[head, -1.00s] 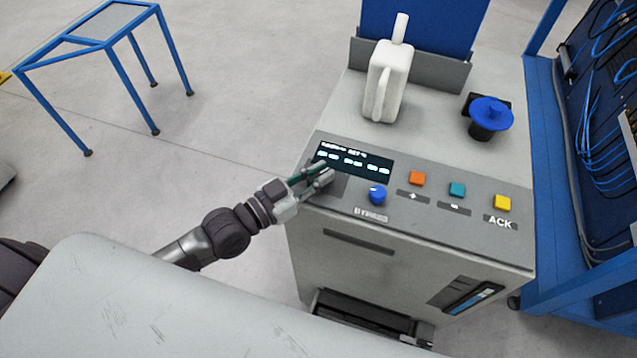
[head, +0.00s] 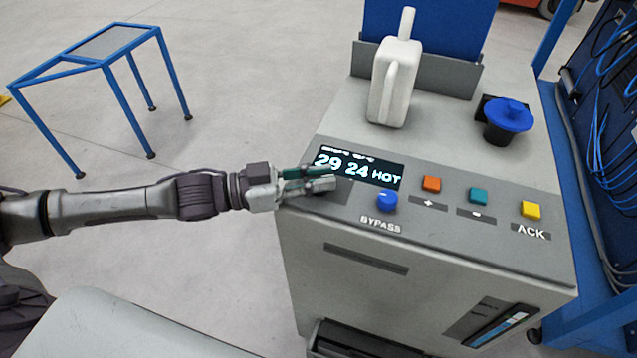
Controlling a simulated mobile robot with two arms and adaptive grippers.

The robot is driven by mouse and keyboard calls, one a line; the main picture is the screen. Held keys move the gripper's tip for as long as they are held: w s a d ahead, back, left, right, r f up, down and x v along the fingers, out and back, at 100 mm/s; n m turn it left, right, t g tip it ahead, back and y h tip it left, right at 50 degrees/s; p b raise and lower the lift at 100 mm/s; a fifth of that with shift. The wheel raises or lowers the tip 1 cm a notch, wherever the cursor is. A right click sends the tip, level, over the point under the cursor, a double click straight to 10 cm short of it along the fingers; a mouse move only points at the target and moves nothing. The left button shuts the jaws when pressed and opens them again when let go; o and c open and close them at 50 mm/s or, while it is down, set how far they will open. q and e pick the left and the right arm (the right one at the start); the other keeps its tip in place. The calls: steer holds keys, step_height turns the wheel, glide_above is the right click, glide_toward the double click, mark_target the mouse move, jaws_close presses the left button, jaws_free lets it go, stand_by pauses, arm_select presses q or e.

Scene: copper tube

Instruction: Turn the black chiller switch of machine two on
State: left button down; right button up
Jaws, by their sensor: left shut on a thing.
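The machine is a grey cabinet (head: 350,230) with a sloped control panel. Its display (head: 372,170) is lit and reads "29 24 HOT". My left gripper (head: 318,181) reaches in from the left to the panel's left end, beside the display and left of the blue bypass knob (head: 387,201). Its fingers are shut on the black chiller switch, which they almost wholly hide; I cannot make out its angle. My right gripper is not in view.
Orange (head: 432,184), teal (head: 479,195) and yellow (head: 530,210) buttons line the panel's right. A white jug-like container (head: 394,85) and a blue-capped black part (head: 508,116) stand on top. A blue-framed table (head: 105,45) stands far left. Open floor lies between.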

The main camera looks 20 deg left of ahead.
arm_select(q)
steer(key=shift+r+m+g, duration=0.1)
steer(key=shift+m+g, duration=0.2)
steer(key=shift+g, duration=0.1)
steer(key=c, duration=1.1)
jaws_free()
steer(key=v, duration=1.2)
steer(key=shift+w+f, duration=0.1)
steer(key=shift+f, duration=0.15)
